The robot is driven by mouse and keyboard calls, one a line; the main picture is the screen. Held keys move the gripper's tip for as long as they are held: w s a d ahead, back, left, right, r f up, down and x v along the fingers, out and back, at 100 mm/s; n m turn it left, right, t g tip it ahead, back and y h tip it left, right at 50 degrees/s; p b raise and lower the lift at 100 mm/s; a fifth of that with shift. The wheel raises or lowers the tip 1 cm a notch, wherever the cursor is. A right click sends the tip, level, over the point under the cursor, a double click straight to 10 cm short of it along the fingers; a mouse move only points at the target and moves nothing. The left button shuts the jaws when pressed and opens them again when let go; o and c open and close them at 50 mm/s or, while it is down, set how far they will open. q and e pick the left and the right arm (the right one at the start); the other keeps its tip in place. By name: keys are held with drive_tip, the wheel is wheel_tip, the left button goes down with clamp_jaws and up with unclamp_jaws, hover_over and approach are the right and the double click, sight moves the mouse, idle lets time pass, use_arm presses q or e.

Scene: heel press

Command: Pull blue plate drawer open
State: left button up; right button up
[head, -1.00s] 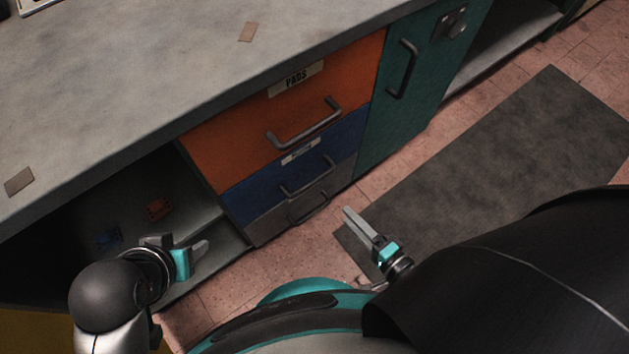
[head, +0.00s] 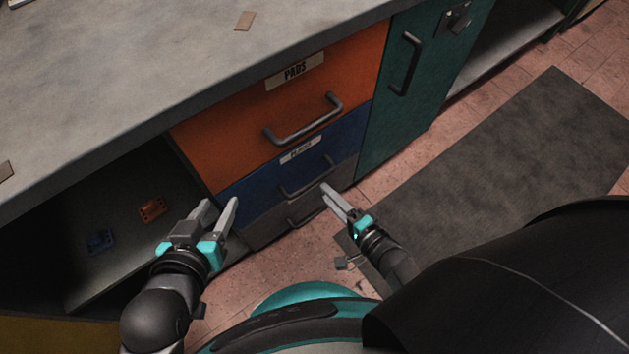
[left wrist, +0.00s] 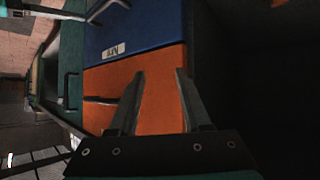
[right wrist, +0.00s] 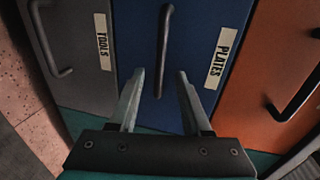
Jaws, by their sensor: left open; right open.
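The blue plate drawer (head: 262,184) is shut, between the orange drawer above and the grey drawer below. Its dark bar handle (head: 308,180) runs along its front. In the right wrist view the blue drawer (right wrist: 190,60) carries a "PLATES" label, and its handle (right wrist: 164,50) lies ahead, between the lines of the fingers. My right gripper (head: 331,192) is open and empty, close in front of the handle; contact cannot be told. My left gripper (head: 217,208) is open and empty near the drawers' left edge. In the left wrist view it (left wrist: 158,75) faces the orange front.
The orange "PADS" drawer (head: 220,140) has a protruding handle (head: 303,125). The grey "TOOLS" drawer (right wrist: 80,60) is below. A teal door (head: 385,120) stands right. An open shelf at left holds an orange part (head: 151,209) and a blue part (head: 100,241). A dark mat (head: 500,170) covers floor at right.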

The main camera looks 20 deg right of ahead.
sight(314, 180)
use_arm(q)
drive_tip(key=shift+s+d+r+n+t+h+b, duration=0.15)
drive_tip(key=shift+d+r+t+h+b, duration=0.45)
drive_tip(key=shift+t, duration=0.35)
drive_tip(key=shift+s+d+r+n+t+h+b, duration=0.1)
drive_tip(key=shift+d+r+t+h+b, duration=0.25)
drive_tip(key=shift+d+t, duration=0.5)
drive_tip(key=shift+s+d+r+n+t+h+b, duration=0.15)
drive_tip(key=shift+d+r+t+h+b, duration=0.3)
drive_tip(key=shift+t, duration=0.55)
use_arm(e)
drive_tip(key=shift+x, duration=3.25)
use_arm(q)
drive_tip(key=shift+d+r, duration=0.1)
drive_tip(key=shift+r, duration=0.05)
use_arm(e)
drive_tip(key=shift+r, duration=0.1)
use_arm(q)
drive_tip(key=shift+w, duration=0.1)
use_arm(e)
clamp_jaws()
